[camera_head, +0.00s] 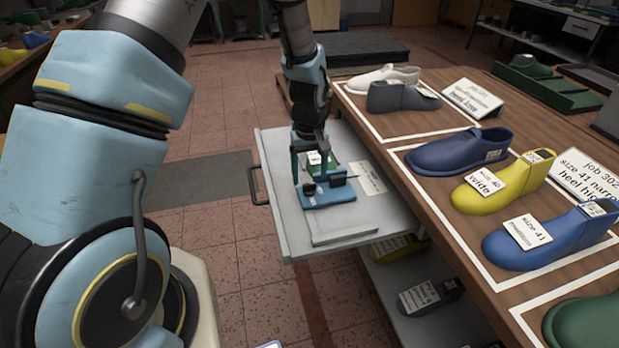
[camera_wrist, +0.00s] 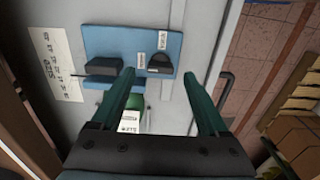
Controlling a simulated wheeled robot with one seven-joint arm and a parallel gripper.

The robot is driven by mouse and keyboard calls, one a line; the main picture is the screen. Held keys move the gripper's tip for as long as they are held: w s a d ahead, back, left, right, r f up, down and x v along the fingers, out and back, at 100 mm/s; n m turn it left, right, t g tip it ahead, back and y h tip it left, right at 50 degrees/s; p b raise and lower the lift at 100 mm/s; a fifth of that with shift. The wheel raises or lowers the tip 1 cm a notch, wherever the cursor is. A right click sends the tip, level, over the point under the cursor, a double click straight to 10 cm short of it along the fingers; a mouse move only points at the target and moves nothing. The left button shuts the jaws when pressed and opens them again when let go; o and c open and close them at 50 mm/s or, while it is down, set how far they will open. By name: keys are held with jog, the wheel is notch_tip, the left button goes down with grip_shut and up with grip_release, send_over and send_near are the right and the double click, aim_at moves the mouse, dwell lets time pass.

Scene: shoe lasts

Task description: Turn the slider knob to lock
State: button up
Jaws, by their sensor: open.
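A blue fixture plate (camera_head: 330,196) lies on the grey pull-out board. It also shows in the wrist view (camera_wrist: 112,37). A dark rounded knob (camera_wrist: 160,62) sits on it, with two small white labels beside it; I cannot read them. The knob shows in the head view (camera_head: 309,189) too. A black block (camera_wrist: 103,66) with a thin rod stands on the same plate. My gripper (camera_wrist: 158,74) is open, pointing down, its green fingertips to either side of the knob in the wrist view. I cannot tell whether they touch it. My gripper (camera_head: 310,172) partly covers the plate in the head view.
A green item (camera_wrist: 136,104) with a white label lies near the plate, between the fingers in view. A printed sheet (camera_head: 368,177) lies beside the plate. The pull-out board (camera_head: 278,150) has a dark handle. A wooden table (camera_head: 445,204) with several shoe lasts stands close on the right.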

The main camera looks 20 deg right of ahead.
aim_at(309, 184)
jog(key=shift+f, duration=1.5)
grip_shut()
